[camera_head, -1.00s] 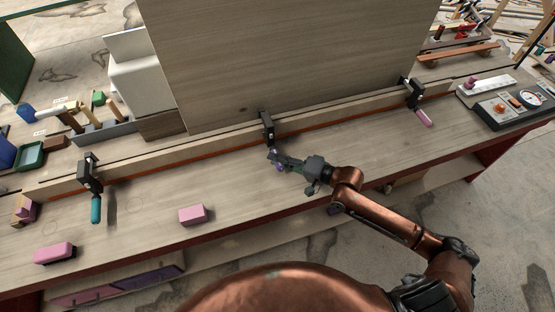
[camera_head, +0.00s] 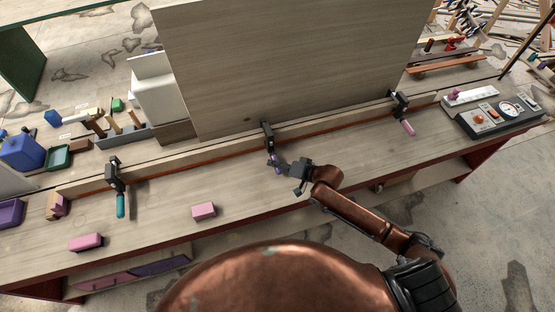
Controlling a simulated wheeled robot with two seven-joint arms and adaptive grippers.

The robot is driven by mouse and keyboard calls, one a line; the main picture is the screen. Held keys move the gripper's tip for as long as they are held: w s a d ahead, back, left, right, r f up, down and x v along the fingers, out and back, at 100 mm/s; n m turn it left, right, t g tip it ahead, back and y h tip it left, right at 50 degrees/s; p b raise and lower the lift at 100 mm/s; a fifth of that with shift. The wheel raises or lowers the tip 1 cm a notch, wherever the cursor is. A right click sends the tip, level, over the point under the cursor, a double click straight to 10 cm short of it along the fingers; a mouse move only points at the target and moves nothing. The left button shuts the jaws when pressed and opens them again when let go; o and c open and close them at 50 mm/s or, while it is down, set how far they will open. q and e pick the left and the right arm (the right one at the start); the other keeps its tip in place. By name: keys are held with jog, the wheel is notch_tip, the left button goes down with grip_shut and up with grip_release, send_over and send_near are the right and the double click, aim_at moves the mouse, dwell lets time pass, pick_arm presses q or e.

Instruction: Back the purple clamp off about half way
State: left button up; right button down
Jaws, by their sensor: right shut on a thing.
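The purple clamp (camera_head: 267,134) is the middle one of three black clamps along the long wooden strip at the foot of the upright board. Its purple handle (camera_head: 273,157) hangs toward the front and is partly hidden by the gripper. My right gripper (camera_head: 279,163) comes from the lower right and is shut on the purple handle. The fingertips are small and partly merge with the handle. How far the screw is out cannot be told. My left gripper is not in view.
A teal-handled clamp (camera_head: 116,180) is on the left and a pink-handled clamp (camera_head: 400,106) on the right. Pink blocks (camera_head: 204,210) (camera_head: 86,242) lie on the bench front. A control box (camera_head: 492,115) stands at the right end. The bench between is mostly clear.

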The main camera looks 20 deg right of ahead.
jog(key=n+h+p, duration=0.1)
jog(key=h+p, duration=0.1)
jog(key=p, duration=0.2)
jog(key=n+h+p, duration=0.1)
jog(key=h+p, duration=0.1)
jog(key=p, duration=0.3)
jog(key=shift+a+r+n+g+h+p, duration=0.1)
jog(key=shift+r+n+g+h+p, duration=0.1)
jog(key=shift+n+g+h+p, duration=0.15)
jog(key=shift+h+p, duration=0.25)
jog(key=shift+p, duration=0.05)
jog(key=shift+f+n+h+p, duration=0.25)
jog(key=shift+n+h+p, duration=0.35)
jog(key=shift+h, duration=0.4)
jog(key=shift+n+h+b, duration=0.3)
jog(key=shift+n+h, duration=0.45)
jog(key=shift+h, duration=0.55)
jog(key=c, duration=1.7)
grip_release()
